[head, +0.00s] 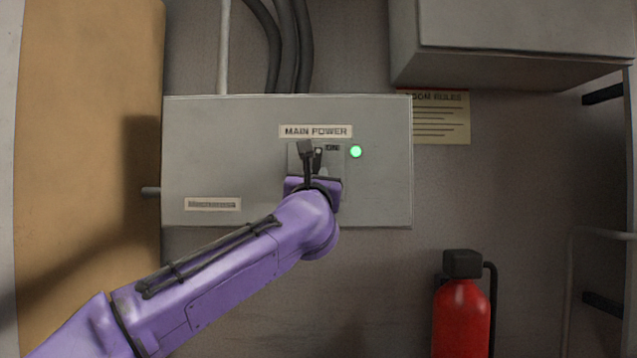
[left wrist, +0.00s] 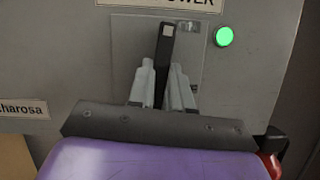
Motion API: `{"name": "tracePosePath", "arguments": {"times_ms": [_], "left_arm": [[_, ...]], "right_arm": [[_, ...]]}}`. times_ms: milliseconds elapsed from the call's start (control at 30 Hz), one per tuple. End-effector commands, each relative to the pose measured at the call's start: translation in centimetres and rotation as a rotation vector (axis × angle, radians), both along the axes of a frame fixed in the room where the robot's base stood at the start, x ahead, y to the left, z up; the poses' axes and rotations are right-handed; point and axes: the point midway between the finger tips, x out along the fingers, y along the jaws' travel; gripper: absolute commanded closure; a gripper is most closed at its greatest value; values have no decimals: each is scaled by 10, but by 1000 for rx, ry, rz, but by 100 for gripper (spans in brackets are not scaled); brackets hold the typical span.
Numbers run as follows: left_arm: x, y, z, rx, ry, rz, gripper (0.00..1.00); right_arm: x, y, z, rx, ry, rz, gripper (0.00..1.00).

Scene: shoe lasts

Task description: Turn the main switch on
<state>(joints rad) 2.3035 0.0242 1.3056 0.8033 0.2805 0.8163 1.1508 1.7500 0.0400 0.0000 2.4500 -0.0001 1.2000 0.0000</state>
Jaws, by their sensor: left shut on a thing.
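The main switch is on a grey power box (head: 240,140) labelled "MAIN POWER" in the head view. Its dark lever (left wrist: 165,60) shows in the left wrist view, standing upright on the switch plate (left wrist: 136,45). My left gripper (left wrist: 163,88) is shut on the lever, with one pale finger at each side. In the head view my left gripper (head: 316,165) is in front of the switch plate and hides most of the lever. A round green light (head: 356,152) to the right of the plate is lit; it also shows in the left wrist view (left wrist: 224,36).
A brown panel (head: 80,120) stands at the left. A grey cabinet (head: 510,35) juts out at the upper right, above a paper notice (head: 441,125). A red fire extinguisher (head: 461,318) is at the lower right. Dark cables (head: 290,45) run above the box.

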Motion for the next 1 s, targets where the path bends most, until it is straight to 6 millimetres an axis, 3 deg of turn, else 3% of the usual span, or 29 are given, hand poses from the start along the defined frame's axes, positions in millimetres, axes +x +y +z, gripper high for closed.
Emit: {"name": "tracePosePath", "arguments": {"times_ms": [300,833,867,933,1000], "left_arm": [[0,-3,-1,-115,1,-2,100],[0,-2,0,-139,1,-2,100],[0,-2,0,-139,0,-2,78],[0,-2,0,-139,0,-2,55],[0,-2,0,-138,0,-2,55]], "right_arm": [[0,0,-2,0,0,0,57],[0,0,-2,0,0,0,57],[0,0,-2,0,0,0,57],[0,0,-2,0,0,0,57],[0,0,-2,0,0,0,57]]}}
